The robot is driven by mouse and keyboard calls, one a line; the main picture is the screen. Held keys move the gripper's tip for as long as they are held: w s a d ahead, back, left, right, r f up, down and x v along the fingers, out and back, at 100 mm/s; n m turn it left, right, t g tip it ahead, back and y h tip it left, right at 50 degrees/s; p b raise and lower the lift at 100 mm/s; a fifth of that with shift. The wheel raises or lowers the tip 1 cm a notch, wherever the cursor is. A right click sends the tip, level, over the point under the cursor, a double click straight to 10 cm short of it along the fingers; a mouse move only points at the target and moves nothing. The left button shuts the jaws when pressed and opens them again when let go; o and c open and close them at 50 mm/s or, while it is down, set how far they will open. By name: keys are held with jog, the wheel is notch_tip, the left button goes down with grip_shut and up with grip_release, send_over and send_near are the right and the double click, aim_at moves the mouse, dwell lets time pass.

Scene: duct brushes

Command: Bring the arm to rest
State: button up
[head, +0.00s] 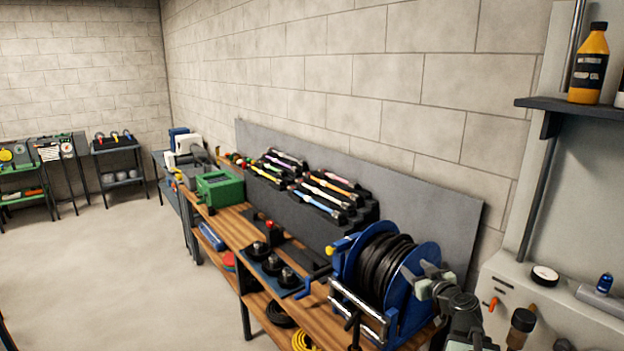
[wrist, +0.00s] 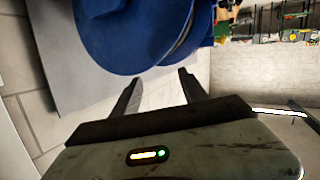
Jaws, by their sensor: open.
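My gripper (wrist: 160,76) shows in the wrist view with its two dark fingers spread apart and nothing between them. Past the fingertips is the big blue flange of a hose reel (wrist: 135,35). I cannot tell whether the fingers touch it. In the head view my arm (head: 462,312) stands at the lower right, folded close beside the blue hose reel (head: 385,268) with its black hose. The fingers cannot be made out clearly there.
A wooden workbench (head: 232,229) runs along the block wall, with a green box (head: 220,189) and a black rack (head: 290,207) of brushes. A shelf (head: 585,105) with an orange bottle (head: 590,66) is at the right. Open floor (head: 110,260) lies left.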

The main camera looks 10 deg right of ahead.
jog(key=s+a+f+n+g+y, duration=0.1)
jog(key=a+f+n+g+y, duration=0.2)
jog(key=a, duration=0.8)
jog(key=a+f+n+g+y, duration=0.15)
jog(key=a+f, duration=0.35)
jog(key=a, duration=0.5)
jog(key=s+a+f+n+g+y, duration=0.1)
jog(key=a+f+g, duration=0.3)
jog(key=a, duration=0.7)
jog(key=s+a+f+m+g+h+b, duration=0.1)
jog(key=s+a+f+m+g+h, duration=0.2)
jog(key=s+f, duration=0.35)
jog(key=s+d+f+m+g+h, duration=0.1)
jog(key=s+d+m+g+h, duration=0.1)
jog(key=s+d+m+g, duration=0.2)
jog(key=s+d, duration=0.3)
jog(key=shift+s+d+f, duration=0.15)
jog(key=shift+s+d, duration=0.1)
jog(key=shift+d, duration=0.1)
jog(key=shift+h, duration=0.25)
jog(key=c, duration=0.3)
jog(key=shift+d, duration=0.1)
